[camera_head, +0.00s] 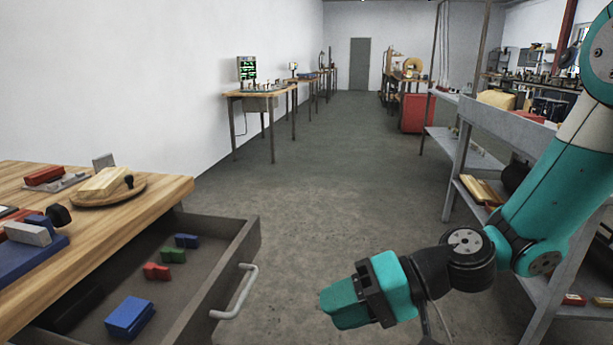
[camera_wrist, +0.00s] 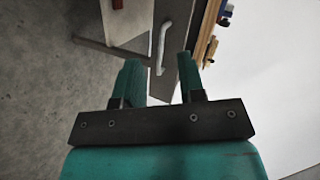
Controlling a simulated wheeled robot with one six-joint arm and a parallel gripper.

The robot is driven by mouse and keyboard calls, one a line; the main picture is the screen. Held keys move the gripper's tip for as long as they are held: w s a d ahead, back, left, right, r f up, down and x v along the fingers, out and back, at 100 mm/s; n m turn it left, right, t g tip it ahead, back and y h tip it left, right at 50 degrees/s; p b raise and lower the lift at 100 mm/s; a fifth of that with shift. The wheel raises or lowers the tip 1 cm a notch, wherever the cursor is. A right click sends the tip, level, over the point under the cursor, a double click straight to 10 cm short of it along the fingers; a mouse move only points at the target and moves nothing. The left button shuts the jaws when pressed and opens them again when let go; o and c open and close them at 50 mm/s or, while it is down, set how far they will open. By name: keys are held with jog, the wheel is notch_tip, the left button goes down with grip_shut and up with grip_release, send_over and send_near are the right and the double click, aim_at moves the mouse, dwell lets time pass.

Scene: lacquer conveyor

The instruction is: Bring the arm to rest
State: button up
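My arm reaches in from the right in the head view. My gripper (camera_head: 345,303) hangs over the bare floor, to the right of the open drawer (camera_head: 247,240) and apart from its pale handle (camera_head: 237,292). In the wrist view the two teal fingers of my gripper (camera_wrist: 160,75) stand apart with nothing held between them. The drawer handle (camera_wrist: 161,46) shows beyond the fingertips in that view.
The open drawer holds a blue block (camera_head: 129,317), a red block (camera_head: 156,271) and other small blocks. A wooden table (camera_head: 160,190) is at the left. A grey shelf unit (camera_head: 462,150) stands at the right near my arm. The floor (camera_head: 310,200) between is clear.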

jog(key=s+d+r+n+h, duration=0.5)
jog(key=s+d+r+h, duration=0.2)
jog(key=s+d+h, duration=0.4)
notch_tip(320, 180, up, 21)
jog(key=s+a+y+p, duration=0.1)
jog(key=y+p, duration=0.1)
jog(key=p, duration=1.9)
jog(key=shift+a, duration=0.15)
jog(key=shift+f, duration=0.1)
jog(key=shift+a, duration=0.15)
